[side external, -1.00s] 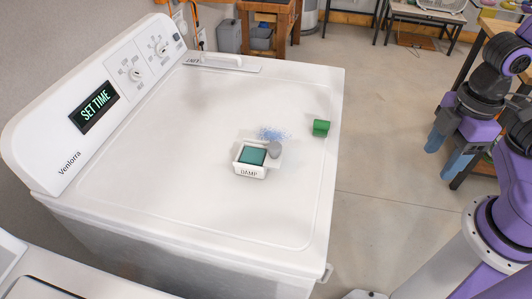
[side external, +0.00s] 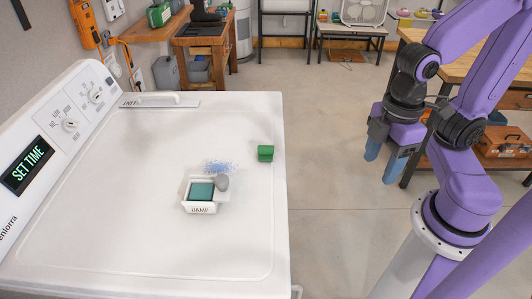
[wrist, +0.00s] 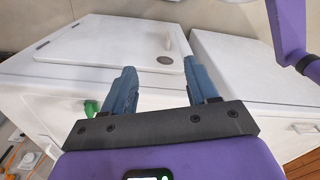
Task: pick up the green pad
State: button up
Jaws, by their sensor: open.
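A flat teal-green square pad (side external: 201,191) lies in a small white tray (side external: 200,209) marked DAMP, on top of a white appliance (side external: 120,235). A darker green block (side external: 265,153) lies apart from it, near the appliance's right edge. My gripper (side external: 381,150) hangs over the floor to the right of the appliance, well away from both. In the wrist view my gripper (wrist: 161,75) has its two blue fingers spread with nothing between them. The pad is not visible in the wrist view.
A rounded grey piece (side external: 222,183) sits at the tray's right corner, with scattered blue specks (side external: 218,167) behind it. A control panel (side external: 50,150) rises along the appliance's left side. Bare floor (side external: 330,200) lies between appliance and arm. A wooden bench (side external: 440,50) stands behind the arm.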

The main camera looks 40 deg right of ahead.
jog(key=o, duration=0.3)
jog(key=shift+o, duration=0.2)
notch_tip(320, 180, up, 5)
jog(key=m, duration=2.2)
send_over(266, 146)
notch_tip(266, 146, down, 11)
jog(key=shift+w+d+r, duration=0.1)
jog(key=shift+d+r, duration=0.05)
jog(key=shift+r, duration=0.05)
jog(key=shift+a+f, duration=0.15)
jog(key=shift+f, duration=1.4)
jog(key=shift+a+f, duration=0.1)
jog(key=shift+f, duration=1.45)
